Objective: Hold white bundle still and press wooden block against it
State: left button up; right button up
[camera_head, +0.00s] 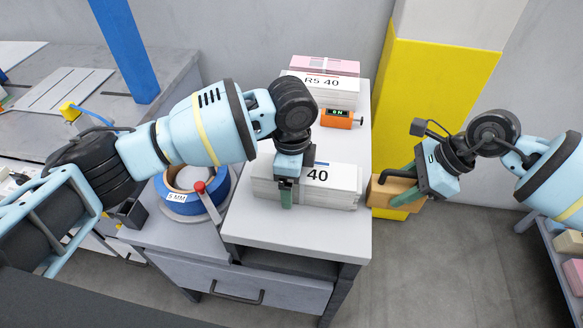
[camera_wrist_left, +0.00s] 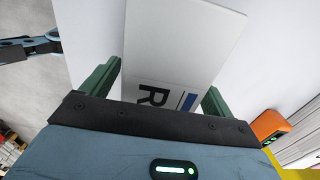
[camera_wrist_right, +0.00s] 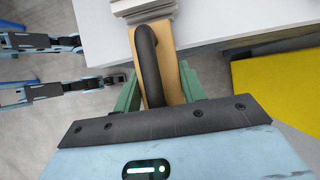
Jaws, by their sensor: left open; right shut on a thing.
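A white bundle (camera_head: 330,190) labelled "40" lies flat on the light grey worktop (camera_head: 290,232). My left gripper (camera_head: 286,190) is over the bundle from above. In the left wrist view the bundle (camera_wrist_left: 180,45) lies between its two green fingers, which are open. My right gripper (camera_head: 402,188) is shut on a wooden block (camera_head: 388,193) at the worktop's right edge. In the right wrist view the block (camera_wrist_right: 166,35) has a black curved handle (camera_wrist_right: 149,60) between the fingers. The block's end is close to the bundle's right end; I cannot tell whether they touch.
Behind the bundle stand an orange device (camera_head: 338,120) with a green display and another white stack (camera_head: 325,92) with a pink bundle (camera_head: 325,65). A blue tape roll (camera_head: 181,203) is at the left. A yellow column (camera_head: 430,95) rises behind my right gripper.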

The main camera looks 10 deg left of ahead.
aim_at(388, 184)
pick_arm(q)
jog(key=shift+f, duration=0.1)
jog(key=c, duration=1.8)
jog(key=shift+c, duration=0.2)
pick_arm(e)
jog(key=shift+a, duration=1.5)
pick_arm(q)
jog(key=shift+d, duration=0.15)
pick_arm(e)
jog(key=shift+a+r, duration=0.1)
jog(key=shift+a, duration=0.2)
dwell(0.5)
jog(key=shift+d, duration=0.2)
jog(key=shift+d, duration=1.8)
